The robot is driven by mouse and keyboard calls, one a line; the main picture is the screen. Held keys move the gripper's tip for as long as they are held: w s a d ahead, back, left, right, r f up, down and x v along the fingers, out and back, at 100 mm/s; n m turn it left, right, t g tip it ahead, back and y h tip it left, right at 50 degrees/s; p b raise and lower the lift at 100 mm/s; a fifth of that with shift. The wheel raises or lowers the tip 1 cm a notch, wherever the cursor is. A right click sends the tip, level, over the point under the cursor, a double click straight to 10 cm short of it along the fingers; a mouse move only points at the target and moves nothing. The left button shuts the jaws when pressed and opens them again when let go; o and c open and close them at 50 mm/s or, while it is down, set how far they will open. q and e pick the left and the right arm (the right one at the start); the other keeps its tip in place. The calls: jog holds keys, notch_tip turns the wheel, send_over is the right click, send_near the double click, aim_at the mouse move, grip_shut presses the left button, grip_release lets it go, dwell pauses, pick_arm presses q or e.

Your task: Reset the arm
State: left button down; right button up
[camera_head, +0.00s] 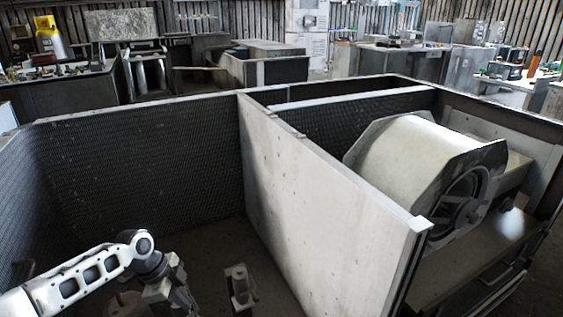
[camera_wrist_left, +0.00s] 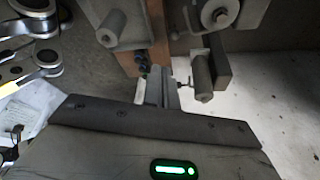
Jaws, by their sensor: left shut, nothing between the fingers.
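My left arm (camera_head: 75,280) is pale and comes in from the lower left in the head view. It ends in a dark wrist and my left gripper (camera_head: 172,287), low inside the left bay of the housing. In the left wrist view the gripper's dark body with a green light fills the bottom, and its fingers (camera_wrist_left: 160,88) are shut and empty. They are close to grey metal fittings, and I cannot tell whether they touch them. My right gripper is not in view.
A pale partition (camera_head: 315,205) stands right of my left arm. Dark mesh walls (camera_head: 140,150) enclose the bay. A grey block fitting (camera_head: 240,287) stands on its floor. A blower drum (camera_head: 405,150) sits beyond the partition. Wrenches (camera_wrist_left: 38,70) and white paper (camera_wrist_left: 30,108) show in the wrist view.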

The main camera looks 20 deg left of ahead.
pick_arm(q)
jog(key=s+d+f+n+t+h, duration=0.1)
jog(key=s+d+f+n, duration=0.2)
jog(key=d, duration=0.6)
jog(key=s+d+f+t, duration=0.25)
jog(key=s+d, duration=0.25)
jog(key=d, duration=0.3)
jog(key=s+d+r+n+t+y, duration=0.1)
jog(key=s+d+r+n+t, duration=0.3)
jog(key=r+n, duration=0.4)
jog(key=shift+s+d+r+n+t, duration=0.3)
jog(key=shift+s+r+n+t, duration=0.15)
jog(key=shift+s+t, duration=0.4)
